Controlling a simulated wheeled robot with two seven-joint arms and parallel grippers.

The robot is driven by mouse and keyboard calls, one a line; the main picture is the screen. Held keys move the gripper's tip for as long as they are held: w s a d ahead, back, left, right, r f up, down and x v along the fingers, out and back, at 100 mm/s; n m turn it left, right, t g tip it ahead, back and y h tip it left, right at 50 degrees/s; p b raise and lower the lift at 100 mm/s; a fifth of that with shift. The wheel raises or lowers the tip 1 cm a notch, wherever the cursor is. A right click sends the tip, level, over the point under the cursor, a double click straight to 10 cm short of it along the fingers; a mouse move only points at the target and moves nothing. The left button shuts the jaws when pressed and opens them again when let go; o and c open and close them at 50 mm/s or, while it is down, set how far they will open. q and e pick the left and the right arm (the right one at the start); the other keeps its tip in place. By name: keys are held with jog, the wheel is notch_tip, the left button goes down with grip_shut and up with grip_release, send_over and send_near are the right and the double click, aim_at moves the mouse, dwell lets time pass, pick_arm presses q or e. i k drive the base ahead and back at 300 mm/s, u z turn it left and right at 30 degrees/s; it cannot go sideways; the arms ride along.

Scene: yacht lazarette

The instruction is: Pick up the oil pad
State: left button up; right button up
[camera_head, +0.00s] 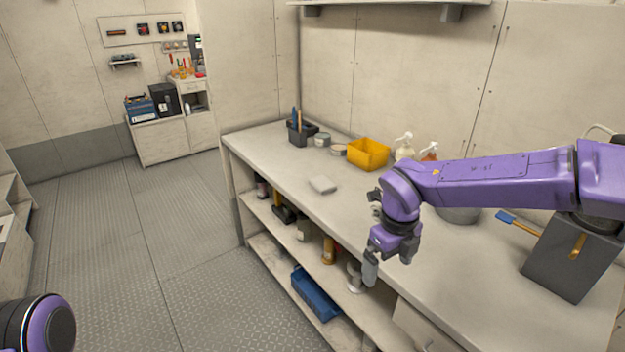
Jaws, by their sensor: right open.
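A small pale grey-white pad (322,184), which looks like the oil pad, lies flat on the workbench top (280,168) near its front edge. My right gripper (388,264) points down near the bench's front edge, to the right of the pad and nearer to me. Its jaws are open and empty, clearly apart from the pad. My left gripper is out of view; only a rounded purple part of mine shows at the bottom left.
Behind the pad stand a dark caddy (301,132) with tools, small tins, a yellow bin (368,153) and pump bottles (404,147). A grey box (571,256) and a blue brush (507,216) are at right. Shelves below hold a blue tray (315,295). Floor at left is clear.

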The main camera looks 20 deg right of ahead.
aim_at(322, 182)
jog(key=z, duration=0.05)
jog(key=i, duration=1.75)
